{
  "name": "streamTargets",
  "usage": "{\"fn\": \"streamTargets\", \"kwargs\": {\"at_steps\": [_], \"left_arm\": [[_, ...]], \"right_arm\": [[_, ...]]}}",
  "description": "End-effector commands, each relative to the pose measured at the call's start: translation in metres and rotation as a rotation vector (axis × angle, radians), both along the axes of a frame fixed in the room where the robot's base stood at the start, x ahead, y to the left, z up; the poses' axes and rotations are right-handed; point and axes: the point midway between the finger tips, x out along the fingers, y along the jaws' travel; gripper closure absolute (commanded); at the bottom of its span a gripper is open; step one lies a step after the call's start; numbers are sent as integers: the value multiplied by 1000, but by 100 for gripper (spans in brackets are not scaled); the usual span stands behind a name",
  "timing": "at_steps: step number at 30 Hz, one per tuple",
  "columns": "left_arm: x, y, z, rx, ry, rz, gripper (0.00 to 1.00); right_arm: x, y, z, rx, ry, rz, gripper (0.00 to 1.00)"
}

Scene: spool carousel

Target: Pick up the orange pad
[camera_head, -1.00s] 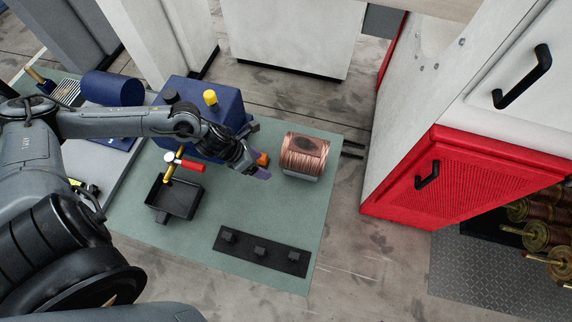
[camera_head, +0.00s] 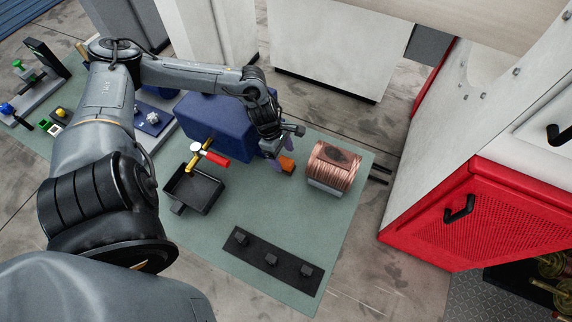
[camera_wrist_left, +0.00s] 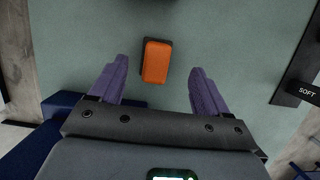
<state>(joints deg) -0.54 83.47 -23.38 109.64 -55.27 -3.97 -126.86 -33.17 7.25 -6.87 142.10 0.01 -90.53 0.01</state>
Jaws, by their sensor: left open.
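The orange pad (camera_head: 287,164) lies on the green mat (camera_head: 225,239), between the blue box and the copper spool. It also shows in the left wrist view (camera_wrist_left: 157,62), as a small orange block with a dark edge along its left side. My left gripper (camera_head: 283,157) is just beside the pad in the head view. In the left wrist view its two purple fingers (camera_wrist_left: 155,80) are spread wide, with the pad ahead and roughly midway between them. The gripper is open and empty. My right gripper is not in view.
A copper spool (camera_head: 334,167) sits to the right of the pad. A blue box (camera_head: 215,125) stands close on the left, below my arm. The mat's middle is clear.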

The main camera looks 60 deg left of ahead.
Motion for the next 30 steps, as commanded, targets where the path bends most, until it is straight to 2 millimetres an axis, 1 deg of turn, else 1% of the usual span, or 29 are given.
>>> {"fn": "streamTargets", "kwargs": {"at_steps": [8,11,18,21,24,30], "left_arm": [[3,-2,-10,-1,0,1,23],[5,-4,-18,-4,0,2,23],[11,-7,-44,-3,0,2,23],[12,-9,-52,-1,0,1,23],[12,-10,-56,1,0,-1,23],[12,-9,-56,2,1,-1,23]], "right_arm": [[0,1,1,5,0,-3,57],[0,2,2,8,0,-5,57],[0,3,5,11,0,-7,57],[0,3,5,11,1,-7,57],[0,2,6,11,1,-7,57],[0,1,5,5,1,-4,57]]}}
